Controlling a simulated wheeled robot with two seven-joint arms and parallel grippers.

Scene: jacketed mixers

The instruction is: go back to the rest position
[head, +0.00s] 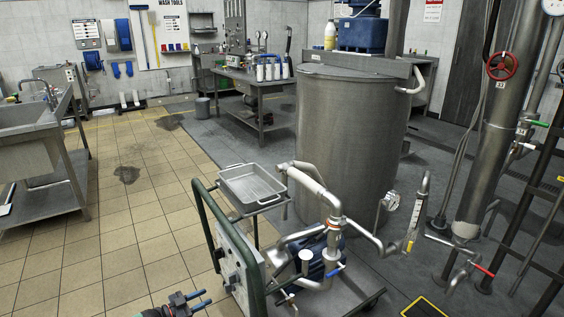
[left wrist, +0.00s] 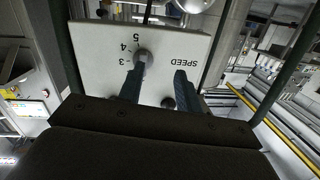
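My left gripper (head: 205,298) is low in the head view, just left of the pump cart's control panel (head: 238,262). Its two dark fingers are apart with nothing between them. In the left wrist view the fingers (left wrist: 159,72) stand in front of the pale panel (left wrist: 185,40), which bears the word SPEED and the numbers 3, 4 and 5. A round speed knob (left wrist: 144,56) shows by the tip of one finger; I cannot tell if they touch. A second dark knob or button (left wrist: 168,102) shows between the fingers. My right gripper is not in view.
The cart has a green handle frame (head: 205,225), a metal tray (head: 252,186) and a blue pump (head: 308,252). A large steel vessel (head: 345,150) stands behind it. A sink bench (head: 30,145) is at the left.

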